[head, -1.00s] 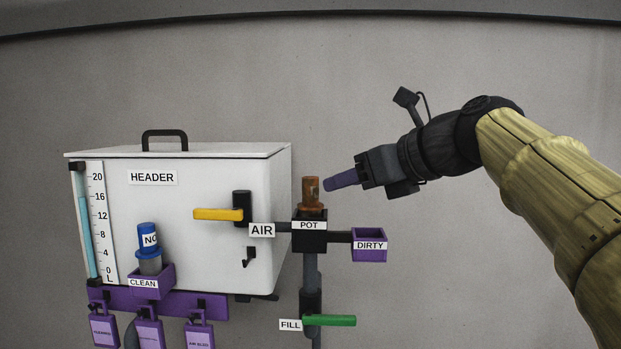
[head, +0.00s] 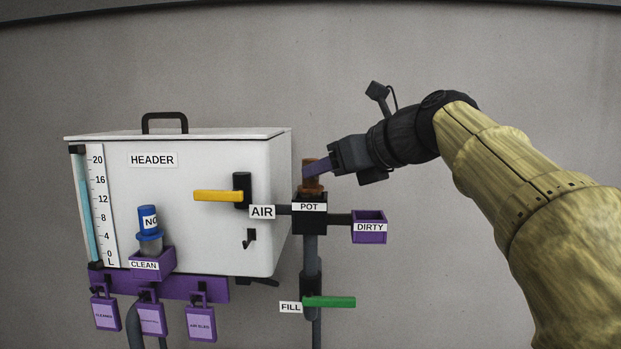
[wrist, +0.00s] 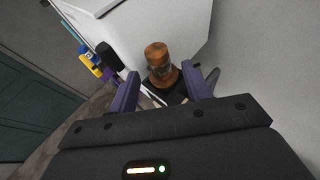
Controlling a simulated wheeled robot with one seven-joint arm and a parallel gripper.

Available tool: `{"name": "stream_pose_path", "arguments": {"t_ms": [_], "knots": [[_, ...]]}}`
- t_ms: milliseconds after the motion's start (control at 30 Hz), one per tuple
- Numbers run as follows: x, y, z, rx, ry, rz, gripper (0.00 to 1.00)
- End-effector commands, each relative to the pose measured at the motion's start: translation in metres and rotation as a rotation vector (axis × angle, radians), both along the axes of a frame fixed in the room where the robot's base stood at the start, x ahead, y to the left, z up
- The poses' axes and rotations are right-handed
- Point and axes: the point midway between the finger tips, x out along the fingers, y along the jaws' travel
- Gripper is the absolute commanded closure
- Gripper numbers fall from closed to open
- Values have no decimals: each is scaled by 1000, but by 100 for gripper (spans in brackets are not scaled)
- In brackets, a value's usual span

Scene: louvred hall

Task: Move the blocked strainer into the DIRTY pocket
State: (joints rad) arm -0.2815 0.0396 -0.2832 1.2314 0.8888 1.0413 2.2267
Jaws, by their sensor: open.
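The blocked strainer is a rusty brown capped cylinder (head: 311,185) standing upright in the black pot (head: 309,213) labelled POT. It also shows in the wrist view (wrist: 158,62), between and beyond the fingers. My gripper (head: 308,169) is open, its purple fingers at the strainer's upper part in the head view; one finger hides part of it. In the wrist view the fingers (wrist: 162,88) stand apart on either side of the strainer; I cannot tell whether they touch it. The purple DIRTY pocket (head: 369,228) is on a bracket right of the pot and looks empty.
The white HEADER tank (head: 190,200) stands left, with a yellow AIR lever (head: 218,196). A blue-topped clean strainer (head: 149,225) sits in the purple CLEAN pocket (head: 153,263). A green FILL lever (head: 329,302) is below the pot. Bare wall lies to the right.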

Motion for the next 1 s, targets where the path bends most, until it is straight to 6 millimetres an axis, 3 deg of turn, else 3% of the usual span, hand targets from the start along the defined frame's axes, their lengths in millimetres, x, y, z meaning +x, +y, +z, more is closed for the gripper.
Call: {"name": "stream_pose_path", "arguments": {"t_ms": [400,1000], "knots": [[27,28,-15,0,2,1,51],[30,30,-16,-1,1,0,51]]}}
